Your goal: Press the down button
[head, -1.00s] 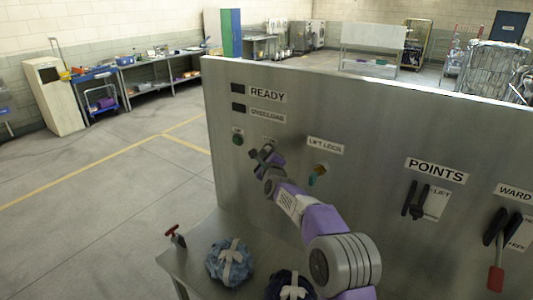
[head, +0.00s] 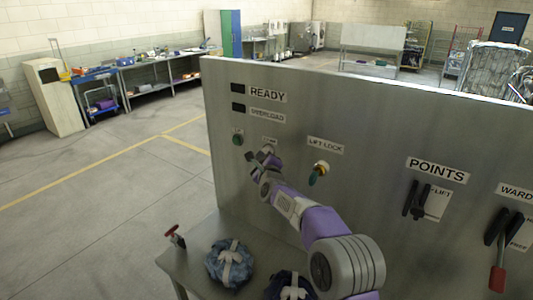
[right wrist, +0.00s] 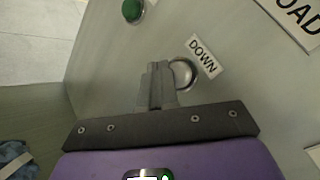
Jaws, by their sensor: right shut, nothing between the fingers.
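The down button (right wrist: 186,73) is a pale round button with a metal rim on the grey panel, beside the DOWN label (right wrist: 203,55) in the right wrist view. My right gripper (right wrist: 158,72) is shut and empty. Its fingertips lie just left of the button and cover part of its left edge; I cannot tell whether they touch it. In the head view my right gripper (head: 264,154) is at the panel just below the small DOWN label (head: 270,141), and it hides the button there. My left gripper is not in view.
A green button (head: 238,140) sits to the left on the panel (head: 370,130). A lift-lock key switch (head: 318,172) is to the right, with black levers (head: 414,202) further right. Below, a metal table (head: 190,262) holds a blue sling bag (head: 229,262).

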